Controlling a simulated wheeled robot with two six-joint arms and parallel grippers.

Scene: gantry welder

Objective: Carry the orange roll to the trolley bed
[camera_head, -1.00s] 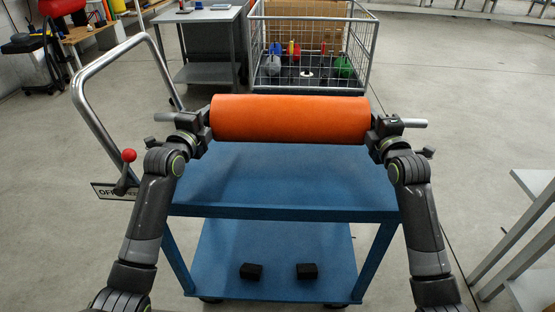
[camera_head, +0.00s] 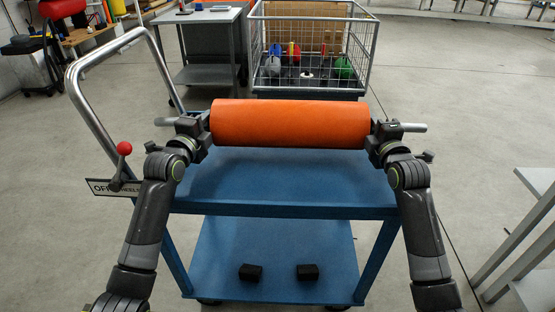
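The orange roll (camera_head: 290,123) is held level above the blue trolley's top bed (camera_head: 290,185), near its far side. A metal shaft sticks out at each end of the roll. My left gripper (camera_head: 195,126) is shut on the shaft at the left end. My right gripper (camera_head: 382,130) is shut on the shaft at the right end. The finger pads are partly hidden by the gripper bodies. The roll hides the far part of the bed, and I cannot tell whether it touches the bed.
The trolley's chrome handle (camera_head: 92,108) rises at the left, near a red-knobbed lever (camera_head: 124,149). Two black blocks (camera_head: 250,272) lie on its lower shelf (camera_head: 290,250). A wire cage (camera_head: 312,50) stands behind. A grey table (camera_head: 205,20) is back left, and a grey bench (camera_head: 540,185) at right.

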